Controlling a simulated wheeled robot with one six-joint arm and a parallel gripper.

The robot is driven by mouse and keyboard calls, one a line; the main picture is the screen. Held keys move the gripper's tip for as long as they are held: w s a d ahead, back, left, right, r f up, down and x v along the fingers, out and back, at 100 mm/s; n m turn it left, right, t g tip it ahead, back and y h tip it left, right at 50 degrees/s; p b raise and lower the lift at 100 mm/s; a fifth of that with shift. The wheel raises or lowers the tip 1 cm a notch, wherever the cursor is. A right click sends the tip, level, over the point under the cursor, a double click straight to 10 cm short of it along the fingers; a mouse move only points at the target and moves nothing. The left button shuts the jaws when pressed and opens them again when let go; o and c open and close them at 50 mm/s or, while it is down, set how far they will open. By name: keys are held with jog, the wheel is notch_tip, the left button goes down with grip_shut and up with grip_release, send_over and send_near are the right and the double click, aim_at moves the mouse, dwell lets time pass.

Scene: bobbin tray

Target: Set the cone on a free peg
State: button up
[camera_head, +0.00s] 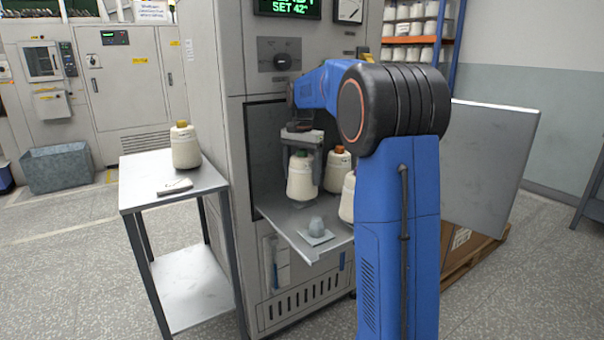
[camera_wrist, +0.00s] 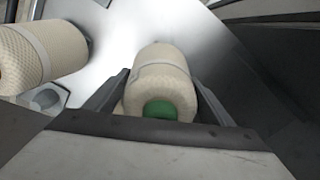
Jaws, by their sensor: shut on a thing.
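My gripper (camera_head: 301,172) is shut on a cream yarn cone (camera_head: 300,183) inside the cabinet opening. The cone hangs upright between the fingers; I cannot tell how far its base is from the tray (camera_head: 292,226). In the wrist view this held cone (camera_wrist: 163,75) shows a green tip between the fingers (camera_wrist: 160,95). A free grey peg (camera_head: 317,226) on a square plate stands at the front of the tray. It also shows in the wrist view (camera_wrist: 47,97) at the left, partly hidden by another cone (camera_wrist: 38,57).
A cone with an orange-red tip (camera_head: 338,170) stands behind right of the held one. Another cone (camera_head: 348,198) is partly hidden by my arm. A side table (camera_head: 205,180) at left bears a cone (camera_head: 185,148) and a small pad (camera_head: 175,186).

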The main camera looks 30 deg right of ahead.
aim_at(302, 149)
jog(key=shift+f, duration=0.8)
jog(key=o, duration=1.4)
notch_tip(302, 149, up, 7)
jog(key=shift+r, duration=0.25)
